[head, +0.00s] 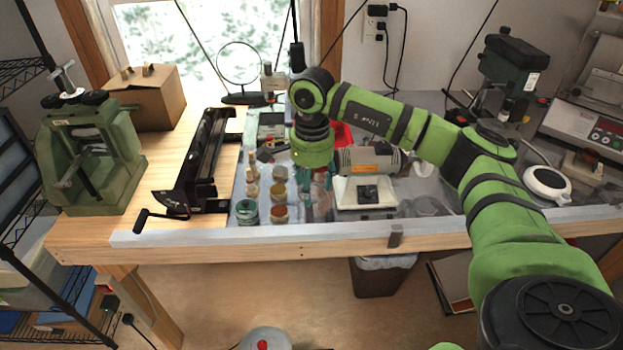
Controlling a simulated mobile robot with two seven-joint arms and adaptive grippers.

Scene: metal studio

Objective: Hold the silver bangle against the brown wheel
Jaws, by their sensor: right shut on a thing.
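My right gripper (316,184) points down over the bench, just left of the bench motor (369,159). Its teal fingers are shut on a small greyish thing, taken as the silver bangle, too small and too covered to make out its shape. The brown wheel cannot be made out; the gripper covers the left end of the motor, where a wheel could be. Whether the bangle touches a wheel cannot be told. My left gripper is not in view.
Several small jars, one green-lidded (247,211), stand left of the gripper. A round mirror (240,60) stands behind. A black bench tool (193,165) and a green press (88,155) stand left. A raised strip (200,235) edges the bench front.

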